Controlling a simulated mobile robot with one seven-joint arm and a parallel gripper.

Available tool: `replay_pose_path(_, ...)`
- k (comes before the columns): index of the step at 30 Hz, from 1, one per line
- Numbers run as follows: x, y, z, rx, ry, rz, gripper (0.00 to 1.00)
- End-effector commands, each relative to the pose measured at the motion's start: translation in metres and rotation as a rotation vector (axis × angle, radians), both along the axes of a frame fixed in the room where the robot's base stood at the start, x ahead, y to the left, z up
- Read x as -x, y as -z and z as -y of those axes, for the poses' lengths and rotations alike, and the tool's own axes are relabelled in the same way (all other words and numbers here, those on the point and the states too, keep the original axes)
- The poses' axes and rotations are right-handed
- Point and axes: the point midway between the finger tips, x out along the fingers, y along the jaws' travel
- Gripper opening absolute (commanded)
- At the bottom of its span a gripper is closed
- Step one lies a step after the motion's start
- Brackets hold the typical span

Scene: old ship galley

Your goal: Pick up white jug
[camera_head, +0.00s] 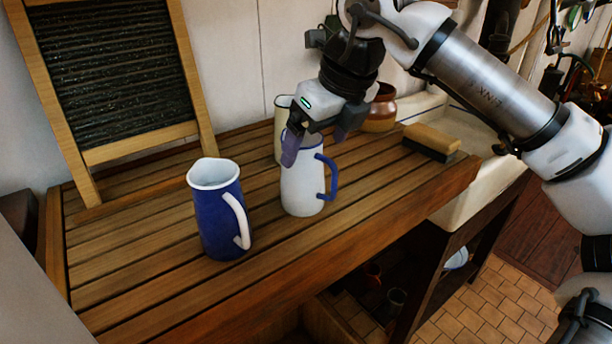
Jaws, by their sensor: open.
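The white jug (301,188) stands upright on the slatted wooden drainboard (150,285). It has a blue rim and a blue handle (328,178) on its right side. My gripper (318,143) is right at the jug's top, reaching down from above. Its fingers are apart, one at the left of the rim and one farther right. They hide part of the rim, and I cannot tell whether they touch the jug.
A blue jug (215,215) with a white handle stands front left. A cream jug (281,128) is close behind the white one. A brown pot (381,108) and a brush (431,140) lie to the right, by the sink. A washboard (115,75) leans on the wall.

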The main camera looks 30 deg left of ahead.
Motion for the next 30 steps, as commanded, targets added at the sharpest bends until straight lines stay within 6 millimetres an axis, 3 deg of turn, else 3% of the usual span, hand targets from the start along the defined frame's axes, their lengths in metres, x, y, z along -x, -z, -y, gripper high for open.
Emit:
replay_pose_path(12,-0.004,0.042,-0.025,0.0,-0.002,-0.001,0.89)
replay_pose_path(19,-0.004,0.044,-0.026,0.0,-0.001,0.0,0.89)
replay_pose_path(30,-0.004,0.044,-0.026,0.0,-0.001,0.0,0.42)
